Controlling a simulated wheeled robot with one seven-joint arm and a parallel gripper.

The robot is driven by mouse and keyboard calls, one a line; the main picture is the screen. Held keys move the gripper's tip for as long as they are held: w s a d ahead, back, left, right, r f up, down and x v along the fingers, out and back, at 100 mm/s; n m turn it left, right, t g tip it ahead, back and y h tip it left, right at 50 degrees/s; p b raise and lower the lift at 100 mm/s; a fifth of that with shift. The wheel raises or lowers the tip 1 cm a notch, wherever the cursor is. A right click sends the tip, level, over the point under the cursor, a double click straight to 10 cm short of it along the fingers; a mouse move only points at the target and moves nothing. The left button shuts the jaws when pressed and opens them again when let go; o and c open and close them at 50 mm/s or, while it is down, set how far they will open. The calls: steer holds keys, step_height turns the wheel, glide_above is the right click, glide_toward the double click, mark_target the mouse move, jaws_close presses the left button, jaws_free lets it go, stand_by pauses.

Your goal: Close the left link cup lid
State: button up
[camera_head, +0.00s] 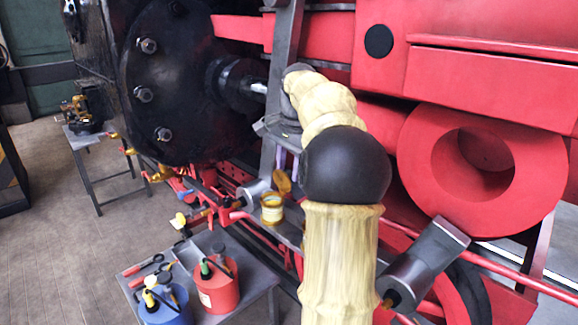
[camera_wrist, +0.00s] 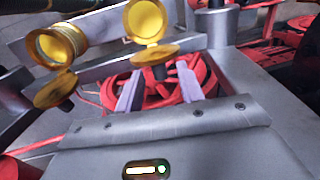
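A brass cup (camera_head: 271,211) with its round lid (camera_head: 283,180) raised stands just below my gripper (camera_head: 288,163) in the head view. In the wrist view, one open brass cup (camera_wrist: 58,45) is at the upper left, with a brass disc-shaped lid (camera_wrist: 55,90) tilted away beside it. A second brass round piece (camera_wrist: 146,20) is at top centre, with another disc (camera_wrist: 154,55) below it. I cannot tell for certain which is the left link cup. My gripper (camera_wrist: 159,88) is open, its two pale fingers apart with nothing clearly between them, just below the central disc.
Red rods and a grey link bar surround the cup closely. A large black cylinder end (camera_head: 165,85) is at the left. A small metal table (camera_head: 255,283) holds a red can (camera_head: 217,287) and a blue can (camera_head: 168,308).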

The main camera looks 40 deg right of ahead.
jaws_close()
steer(key=shift+a, duration=0.1)
